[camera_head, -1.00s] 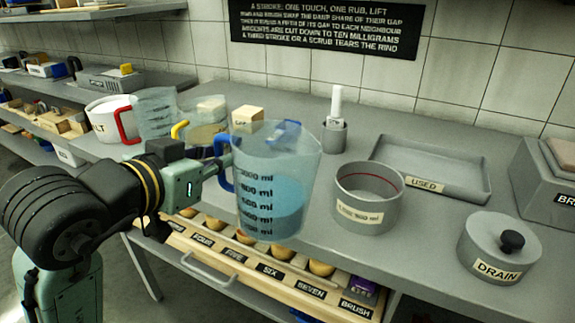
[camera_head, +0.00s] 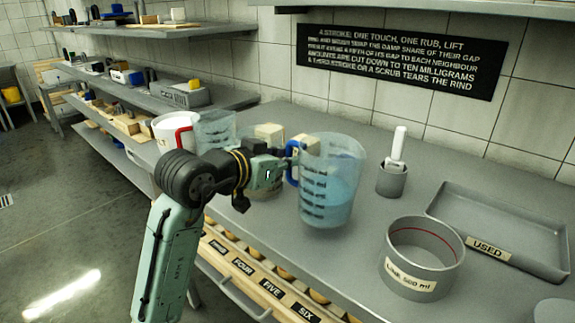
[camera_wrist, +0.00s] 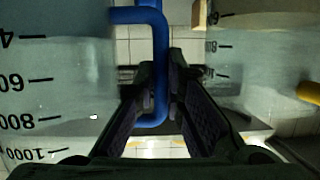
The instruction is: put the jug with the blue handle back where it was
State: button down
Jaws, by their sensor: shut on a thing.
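The jug with the blue handle (camera_head: 330,190) is clear, marked in ml and part full of blue liquid. My gripper (camera_head: 288,168) is shut on its blue handle from the left. In the wrist view the handle (camera_wrist: 155,75) runs between the two fingers, with the jug wall on the left. The jug is upright over the bench, right of the other jugs. I cannot tell whether its base touches the bench top.
A white jug with a red handle (camera_head: 172,132) and a clear jug (camera_head: 215,130) stand behind my arm. Another graduated clear jug (camera_wrist: 260,75) and a yellow handle (camera_wrist: 309,93) show in the wrist view. A ring-shaped pot (camera_head: 420,262), a holder (camera_head: 391,181) and the USED tray (camera_head: 510,235) are to the right.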

jog(key=w+f, duration=0.1)
jog(key=w+f+p, duration=0.1)
jog(key=f, duration=0.1)
jog(key=shift+a+f, duration=0.1)
jog(key=shift+a, duration=0.05)
jog(key=shift+f, duration=0.3)
jog(key=shift+f, duration=0.15)
jog(key=c, duration=2)
grip_release()
jog(key=shift+c, duration=0.2)
jog(key=shift+o, duration=0.4)
